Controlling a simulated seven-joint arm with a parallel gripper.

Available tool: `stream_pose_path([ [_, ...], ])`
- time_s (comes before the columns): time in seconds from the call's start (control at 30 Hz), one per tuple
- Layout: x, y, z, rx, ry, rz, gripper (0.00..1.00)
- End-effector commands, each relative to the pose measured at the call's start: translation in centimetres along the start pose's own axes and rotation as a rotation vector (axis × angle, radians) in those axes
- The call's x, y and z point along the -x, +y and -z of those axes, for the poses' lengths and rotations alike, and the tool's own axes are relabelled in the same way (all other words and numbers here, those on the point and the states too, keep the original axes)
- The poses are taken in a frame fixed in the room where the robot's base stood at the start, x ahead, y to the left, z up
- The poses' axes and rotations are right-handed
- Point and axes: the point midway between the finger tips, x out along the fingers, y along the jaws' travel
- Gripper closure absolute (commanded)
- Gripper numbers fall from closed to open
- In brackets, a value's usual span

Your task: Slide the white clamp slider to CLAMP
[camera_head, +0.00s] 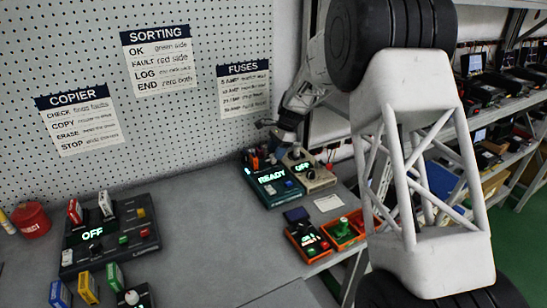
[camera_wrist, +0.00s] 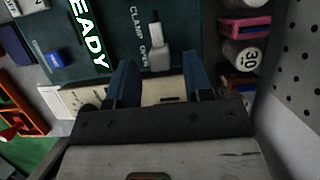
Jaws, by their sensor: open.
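The white clamp slider (camera_wrist: 159,61) shows in the wrist view on a dark teal device (camera_wrist: 100,65) with a lit READY display. It sits beside the OPEN label, with the CLAMP label farther up the picture. My gripper (camera_wrist: 160,77) is open, its two blue fingers apart on either side of the slider's lower end. I cannot tell whether either finger touches it. In the head view the READY device (camera_head: 273,198) stands near the pegboard, and my gripper is small and dark above its back edge. The slider cannot be made out there.
A beige device (camera_head: 318,181) with an OFF display stands right beside the READY device. Orange trays (camera_head: 344,232) lie in front. In the wrist view, a pink block (camera_wrist: 245,28) and a white cylinder marked 30 (camera_wrist: 242,54) are to the right.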

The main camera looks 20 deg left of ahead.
Motion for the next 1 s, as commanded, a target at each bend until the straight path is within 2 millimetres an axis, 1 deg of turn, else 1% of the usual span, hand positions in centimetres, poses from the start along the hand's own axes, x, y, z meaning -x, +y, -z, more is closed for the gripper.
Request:
stream_pose_path([
  [0.1, -1.3, 0.0, -0.1, 0.000, -0.001, -0.001, 0.53],
  [0.27, -2.3, 0.0, -0.1, 0.001, -0.001, 0.000, 0.53],
  [0.63, -2.6, 0.0, -0.1, 0.000, -0.001, 0.000, 0.53],
  [0.93, -2.6, 0.0, -0.1, 0.000, 0.000, 0.000, 0.99],
  [1.0, -2.6, 0.0, -0.1, 0.000, 0.000, 0.000, 1.00],
])
